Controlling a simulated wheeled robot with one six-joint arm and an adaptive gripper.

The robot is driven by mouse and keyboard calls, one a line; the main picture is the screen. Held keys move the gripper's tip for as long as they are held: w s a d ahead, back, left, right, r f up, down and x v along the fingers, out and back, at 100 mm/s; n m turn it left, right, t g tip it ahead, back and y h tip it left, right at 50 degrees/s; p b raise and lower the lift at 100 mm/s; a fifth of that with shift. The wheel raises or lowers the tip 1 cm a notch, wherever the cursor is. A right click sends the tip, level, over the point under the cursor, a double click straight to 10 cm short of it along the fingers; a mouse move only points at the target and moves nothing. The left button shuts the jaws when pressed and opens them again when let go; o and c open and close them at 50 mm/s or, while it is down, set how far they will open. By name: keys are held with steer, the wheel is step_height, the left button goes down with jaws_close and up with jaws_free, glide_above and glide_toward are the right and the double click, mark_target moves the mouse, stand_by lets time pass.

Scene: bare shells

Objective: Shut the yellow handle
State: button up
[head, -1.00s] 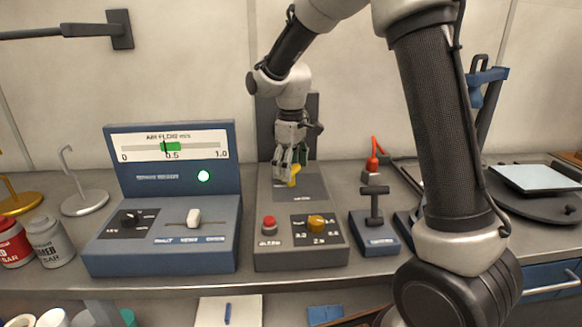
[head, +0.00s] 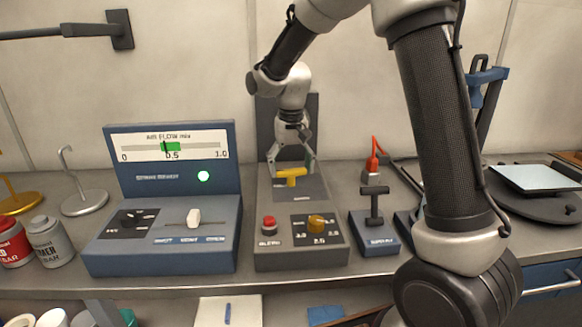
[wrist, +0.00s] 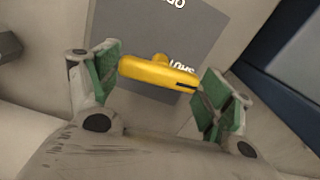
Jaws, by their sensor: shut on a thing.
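The yellow handle (head: 291,178) is on the dark plate of the grey middle console, lying crosswise in the head view. My gripper (head: 292,166) is down over it, fingers spread to its two ends. In the wrist view, the yellow handle (wrist: 158,74) spans most of the space between the green finger pads of my gripper (wrist: 158,80). Its left end meets the left pad; its right end is close to the right pad. A white "SHUT" label (wrist: 181,66) shows partly behind the handle, and another label is cut off at the top edge.
The middle console (head: 262,255) carries a red button (head: 269,224) and an orange knob (head: 317,222). A blue meter console (head: 160,258) stands to the left. A small lever box (head: 375,240) and a red-topped device (head: 373,163) are to the right.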

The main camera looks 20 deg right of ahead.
mark_target(291, 169)
steer(key=shift+m, duration=0.6)
steer(key=o, duration=1)
step_height(291, 169, up, 12)
stand_by(0.4)
